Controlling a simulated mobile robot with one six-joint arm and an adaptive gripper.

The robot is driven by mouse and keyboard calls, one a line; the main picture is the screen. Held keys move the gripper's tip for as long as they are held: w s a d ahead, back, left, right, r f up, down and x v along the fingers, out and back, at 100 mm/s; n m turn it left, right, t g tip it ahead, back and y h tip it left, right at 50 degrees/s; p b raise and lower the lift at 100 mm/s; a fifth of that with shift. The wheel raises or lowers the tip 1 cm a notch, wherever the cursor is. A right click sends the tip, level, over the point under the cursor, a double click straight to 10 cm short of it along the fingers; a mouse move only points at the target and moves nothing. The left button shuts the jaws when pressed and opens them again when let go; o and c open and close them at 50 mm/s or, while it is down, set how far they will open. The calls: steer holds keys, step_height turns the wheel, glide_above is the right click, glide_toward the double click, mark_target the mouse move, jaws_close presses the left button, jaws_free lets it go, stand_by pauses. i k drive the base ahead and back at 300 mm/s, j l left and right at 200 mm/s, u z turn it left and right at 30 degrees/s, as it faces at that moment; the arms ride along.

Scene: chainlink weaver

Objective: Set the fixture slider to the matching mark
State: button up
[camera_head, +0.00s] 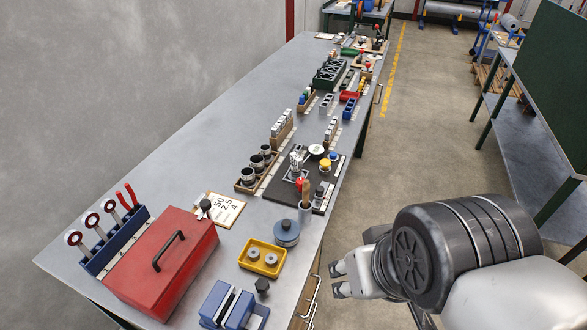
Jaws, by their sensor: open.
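My gripper (337,279) is at the lower middle, open and empty, with its two fingers pointing left. It is over the floor side of the long grey table (150,170), to the right of the table's near right edge. A card with printed numbers (225,208) lies on the table, with a black knob (205,205) at its left. A blue vise-like block (228,304) stands at the near edge, with another black knob (262,286) beside it. A dark board (281,189) carries several small fixtures. I cannot tell which part is the fixture slider, and no marks are readable.
A red toolbox (165,262), a blue rack (95,258) with red-handled tools, a yellow tray (262,258) and a grey round container (286,233) crowd the near table. Racks and bins line its far right side. A green-backed bench (525,130) stands across the aisle.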

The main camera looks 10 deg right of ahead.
mark_target(320, 190)
steer(key=i+l+z, duration=0.2)
steer(key=z, duration=0.15)
steer(key=i+z, duration=0.4)
steer(key=i+l, duration=0.05)
